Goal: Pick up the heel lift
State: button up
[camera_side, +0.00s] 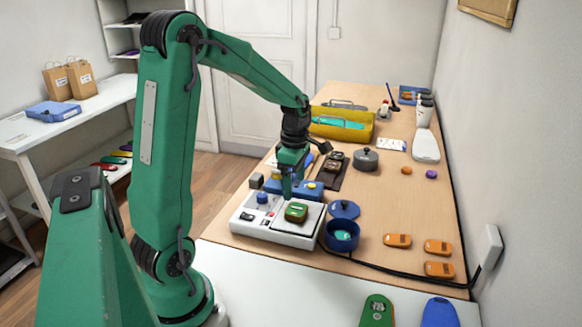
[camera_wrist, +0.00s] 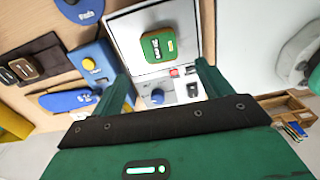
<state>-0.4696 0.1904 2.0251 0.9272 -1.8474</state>
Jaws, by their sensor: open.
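A small green block with a tan edge and dark markings, which I take to be the heel lift (camera_side: 297,212), lies on the pale square plate of a white device (camera_side: 276,236). In the wrist view the green block (camera_wrist: 158,45) lies just beyond the fingertips, roughly between their lines. My gripper (camera_side: 289,192) points down above the device, behind the block in the side view. In the wrist view my gripper (camera_wrist: 163,68) has its two green fingers spread with nothing between them. Whether the fingertips touch anything is not clear.
A blue box with a yellow button (camera_wrist: 89,64) stands close beside the fingers. The device has a blue knob (camera_wrist: 157,97). A blue pot (camera_side: 342,235) stands right of it. Several orange pieces (camera_side: 397,240) lie farther right. A yellow tray (camera_side: 343,127) is at the back.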

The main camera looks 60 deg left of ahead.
aim_at(295, 209)
jog(key=shift+f, duration=1.3)
jog(key=shift+d+f, duration=0.1)
jog(key=shift+f, duration=2.5)
jog(key=c, duration=1.1)
